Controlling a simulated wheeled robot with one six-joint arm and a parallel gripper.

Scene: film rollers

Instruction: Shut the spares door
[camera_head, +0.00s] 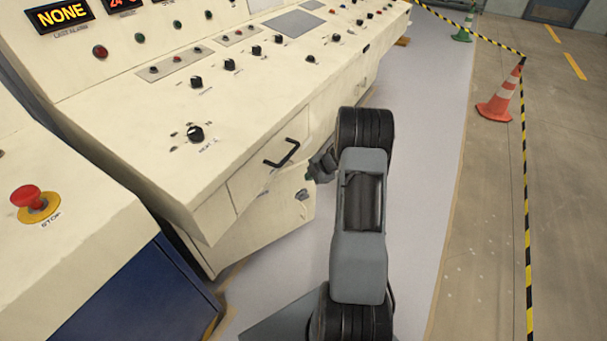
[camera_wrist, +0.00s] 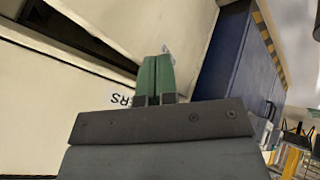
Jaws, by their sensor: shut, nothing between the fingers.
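The cream lower door (camera_head: 258,239) is under the console's drawer front (camera_head: 256,177), with a small latch (camera_head: 302,194) near its right edge. It appears to stand ajar, but how far I cannot tell. My gripper (camera_head: 311,177) is at its upper right, partly hidden by my arm. In the wrist view, the green fingers (camera_wrist: 155,78) are shut together and empty, in front of a cream panel (camera_wrist: 55,95). A dark wedge-shaped gap (camera_wrist: 85,37) runs above that panel. The fingers partly cover a label (camera_wrist: 121,98) ending in "ERS". Whether they touch the panel is unclear.
A black handle (camera_head: 281,153) sticks out from the drawer front. A blue-sided cabinet (camera_head: 150,290) with a red stop button (camera_head: 27,196) stands at the left. Grey floor (camera_head: 425,190) is open to the right, up to striped tape (camera_head: 526,200) and a cone (camera_head: 500,100).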

